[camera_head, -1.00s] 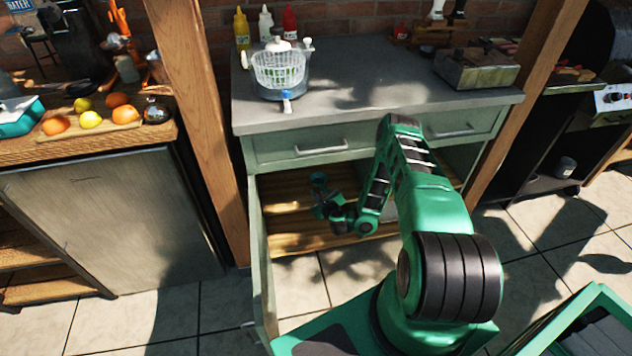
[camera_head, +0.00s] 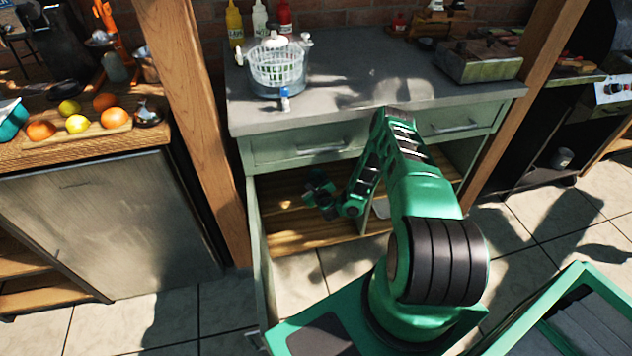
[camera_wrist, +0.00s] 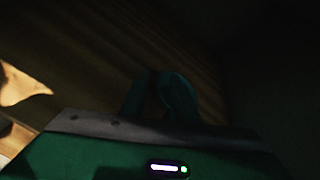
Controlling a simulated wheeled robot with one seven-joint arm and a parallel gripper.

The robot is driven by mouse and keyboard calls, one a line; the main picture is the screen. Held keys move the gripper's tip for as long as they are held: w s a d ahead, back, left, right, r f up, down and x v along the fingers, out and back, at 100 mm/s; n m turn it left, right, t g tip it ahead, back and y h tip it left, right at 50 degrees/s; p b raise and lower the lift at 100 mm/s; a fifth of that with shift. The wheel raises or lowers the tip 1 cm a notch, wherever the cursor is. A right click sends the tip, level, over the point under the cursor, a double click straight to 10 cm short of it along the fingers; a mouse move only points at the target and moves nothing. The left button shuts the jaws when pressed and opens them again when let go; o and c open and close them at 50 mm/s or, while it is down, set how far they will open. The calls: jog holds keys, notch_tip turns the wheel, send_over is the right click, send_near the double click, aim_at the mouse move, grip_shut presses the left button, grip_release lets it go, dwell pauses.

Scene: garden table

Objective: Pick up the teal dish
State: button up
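My gripper (camera_head: 318,190) is inside the open lower cabinet (camera_head: 285,240), above its wooden floor. In the wrist view, two dark green finger shapes (camera_wrist: 158,98) show close together against a dim wooden surface. It is too dark to tell whether they are apart, touching or holding something. I cannot clearly make out a teal dish in the cabinet; my arm and the shadow hide part of it. A teal container (camera_head: 10,120), cut off by the left picture edge, stands on the left wooden counter. I cannot tell whether it is the teal dish.
The open cabinet door (camera_head: 257,260) stands at the left of the opening. The grey countertop (camera_head: 350,75) lies above, with a salad spinner (camera_head: 277,68) on it. A wooden post (camera_head: 190,120) stands left of the cabinet.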

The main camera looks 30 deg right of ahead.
grip_shut()
jog(key=shift+a+r, duration=0.1)
